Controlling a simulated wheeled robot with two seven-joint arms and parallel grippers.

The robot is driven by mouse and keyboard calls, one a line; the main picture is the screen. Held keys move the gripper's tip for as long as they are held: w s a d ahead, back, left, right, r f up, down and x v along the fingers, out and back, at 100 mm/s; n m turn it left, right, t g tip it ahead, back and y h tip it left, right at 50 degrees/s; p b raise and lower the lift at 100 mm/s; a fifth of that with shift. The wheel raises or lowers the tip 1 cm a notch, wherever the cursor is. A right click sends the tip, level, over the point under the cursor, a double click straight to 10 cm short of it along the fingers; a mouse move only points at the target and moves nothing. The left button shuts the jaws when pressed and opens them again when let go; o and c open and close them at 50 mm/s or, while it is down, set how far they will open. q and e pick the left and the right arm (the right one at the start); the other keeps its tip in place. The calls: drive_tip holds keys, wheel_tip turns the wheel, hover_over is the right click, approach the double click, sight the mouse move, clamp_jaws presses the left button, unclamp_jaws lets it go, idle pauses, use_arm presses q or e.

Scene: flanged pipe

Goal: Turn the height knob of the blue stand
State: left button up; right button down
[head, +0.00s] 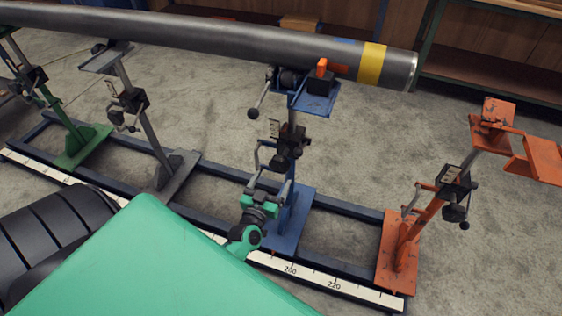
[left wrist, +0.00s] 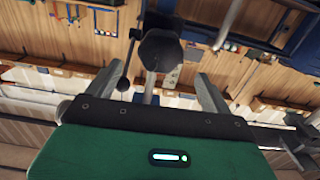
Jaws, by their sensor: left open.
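The blue stand (head: 291,215) stands on the rail at the middle of the head view, with a dark clamp block and knob (head: 288,152) on its post. My left gripper (head: 270,168) is low in front of this post, its fingers pointing up toward the block. In the left wrist view, a round dark knob (left wrist: 160,48) shows beyond and between the two spread grey fingers, with a gap to each. My left gripper is open and empty. A thin lever with a black ball end hangs left of the knob. My right gripper is in neither view.
A long steel pipe (head: 220,42) with a yellow band lies above the stands. An orange stand (head: 405,240) is at right, grey (head: 165,170) and green (head: 80,145) stands at left. A white scale (head: 325,280) runs along the rail's front. Carpet lies open between the stands.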

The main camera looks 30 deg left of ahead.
sight(278, 167)
use_arm(q)
drive_tip(key=x, duration=0.8)
drive_tip(key=shift+w+a, duration=0.1)
drive_tip(key=shift+w, duration=0.05)
drive_tip(key=shift+w+a+b, duration=0.15)
drive_tip(key=shift+w+b, duration=0.15)
drive_tip(key=shift+w, duration=0.2)
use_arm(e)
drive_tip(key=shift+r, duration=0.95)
use_arm(q)
drive_tip(key=c, duration=1)
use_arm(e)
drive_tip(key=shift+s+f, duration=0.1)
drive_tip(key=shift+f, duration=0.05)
use_arm(q)
drive_tip(key=shift+n, duration=0.4)
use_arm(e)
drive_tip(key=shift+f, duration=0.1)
